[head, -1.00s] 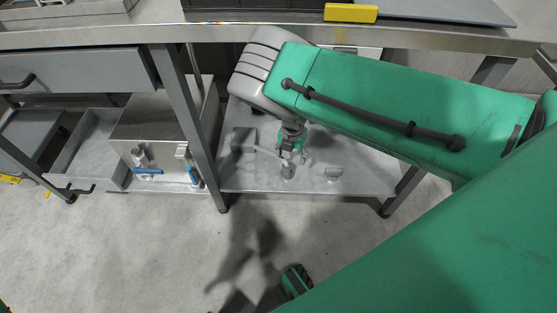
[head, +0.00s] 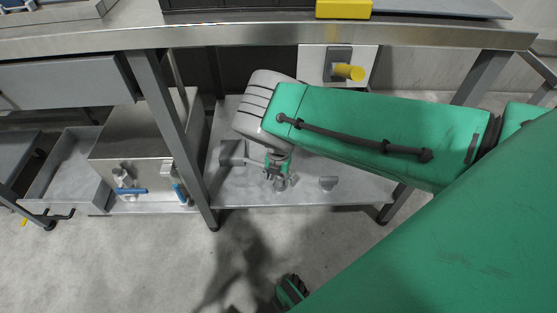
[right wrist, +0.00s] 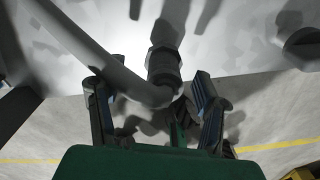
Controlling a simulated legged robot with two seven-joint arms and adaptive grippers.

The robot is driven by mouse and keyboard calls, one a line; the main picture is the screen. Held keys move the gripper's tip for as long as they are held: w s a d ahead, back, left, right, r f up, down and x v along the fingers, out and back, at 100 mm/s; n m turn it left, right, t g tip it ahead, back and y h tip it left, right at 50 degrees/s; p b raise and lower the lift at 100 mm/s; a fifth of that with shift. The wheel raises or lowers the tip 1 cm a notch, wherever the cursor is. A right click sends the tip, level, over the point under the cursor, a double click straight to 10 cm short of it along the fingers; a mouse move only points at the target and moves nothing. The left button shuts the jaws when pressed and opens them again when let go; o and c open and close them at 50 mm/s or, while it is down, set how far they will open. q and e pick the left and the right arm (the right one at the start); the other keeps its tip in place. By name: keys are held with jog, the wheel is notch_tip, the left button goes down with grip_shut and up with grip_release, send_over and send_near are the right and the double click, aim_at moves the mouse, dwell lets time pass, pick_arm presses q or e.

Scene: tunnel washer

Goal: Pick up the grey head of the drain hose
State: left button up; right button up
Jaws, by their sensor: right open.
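The drain hose shows in the right wrist view as a light grey pipe (right wrist: 85,45), running from the upper left to a bend between my fingers. A darker grey cylindrical head (right wrist: 164,64) stands just beyond the bend. In the head view the grey head (head: 281,184) is small and partly covered, on the lower metal shelf (head: 240,192). My right gripper (head: 277,168) is right above it, pointing down. In the right wrist view my right gripper (right wrist: 152,98) is open, one finger on each side of the bend. Contact cannot be told.
A table leg (head: 177,140) stands to the left. The tabletop (head: 250,37) is above.

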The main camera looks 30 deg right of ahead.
aim_at(279, 186)
jog(key=f, duration=0.1)
jog(key=f+b, duration=0.1)
jog(key=f, duration=0.1)
jog(key=f+b, duration=0.1)
jog(key=f, duration=0.1)
jog(key=shift+s+d, duration=0.15)
jog(key=shift+s, duration=0.1)
jog(key=shift+r, duration=0.2)
jog(key=c, duration=1.2)
grip_shut()
jog(key=shift+r+p, duration=0.3)
jog(key=shift+r, duration=0.2)
jog(key=r+p, duration=0.2)
jog(key=r, duration=0.1)
jog(key=shift+s+a, duration=0.15)
jog(key=shift+a, duration=0.05)
jog(key=s+a+p, duration=0.8)
jog(key=s+a, duration=0.1)
jog(key=s, duration=0.6)
jog(key=shift+a+f, duration=0.15)
jog(key=shift+f, duration=0.05)
